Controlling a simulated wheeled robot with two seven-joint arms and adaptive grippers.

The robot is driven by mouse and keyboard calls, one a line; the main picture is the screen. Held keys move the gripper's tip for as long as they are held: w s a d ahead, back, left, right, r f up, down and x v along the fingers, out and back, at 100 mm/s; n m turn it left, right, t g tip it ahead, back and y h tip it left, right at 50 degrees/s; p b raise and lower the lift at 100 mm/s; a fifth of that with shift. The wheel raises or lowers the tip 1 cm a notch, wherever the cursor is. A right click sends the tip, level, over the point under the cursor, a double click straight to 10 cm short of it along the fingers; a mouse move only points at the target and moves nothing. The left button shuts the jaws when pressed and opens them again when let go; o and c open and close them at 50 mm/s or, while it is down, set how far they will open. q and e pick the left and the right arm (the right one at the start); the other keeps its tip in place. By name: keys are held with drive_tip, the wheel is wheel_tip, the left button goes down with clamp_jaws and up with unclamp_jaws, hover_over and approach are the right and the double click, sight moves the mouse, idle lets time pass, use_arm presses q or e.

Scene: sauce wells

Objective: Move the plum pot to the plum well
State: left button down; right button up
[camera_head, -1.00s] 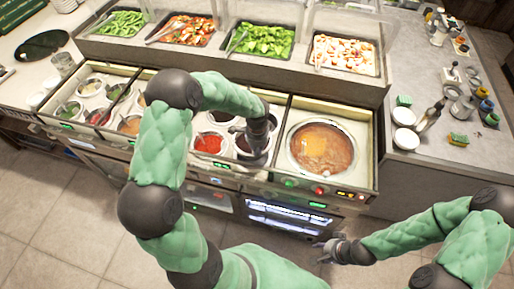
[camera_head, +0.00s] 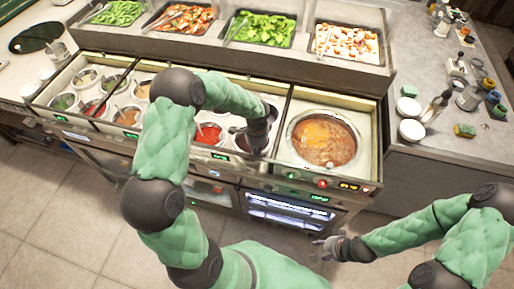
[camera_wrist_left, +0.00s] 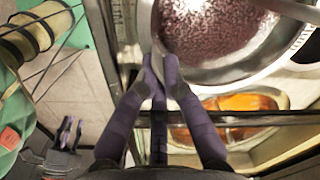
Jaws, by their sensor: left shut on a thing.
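In the left wrist view, my left gripper (camera_wrist_left: 162,60) is shut on the rim of a steel pot with dark plum-red sauce (camera_wrist_left: 212,28). In the head view, my left gripper (camera_head: 254,147) points down over the middle counter section, and its wrist hides much of that pot (camera_head: 238,140). I cannot tell whether the pot is seated or raised, or which well is the plum one. My right gripper (camera_head: 322,248) is empty, low over the floor in front of the counter, its fingers apart.
A large pot of orange-brown sauce (camera_head: 323,139) sits in the right section, beyond a divider. A pot of bright red sauce (camera_head: 208,134) is left of my left gripper. Several small pots fill the left section. Food trays (camera_head: 262,29) stand behind.

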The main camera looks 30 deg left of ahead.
use_arm(q)
drive_tip(key=shift+w+f+b, duration=0.1)
drive_tip(key=shift+f+b, duration=1.3)
drive_tip(key=shift+f, duration=0.95)
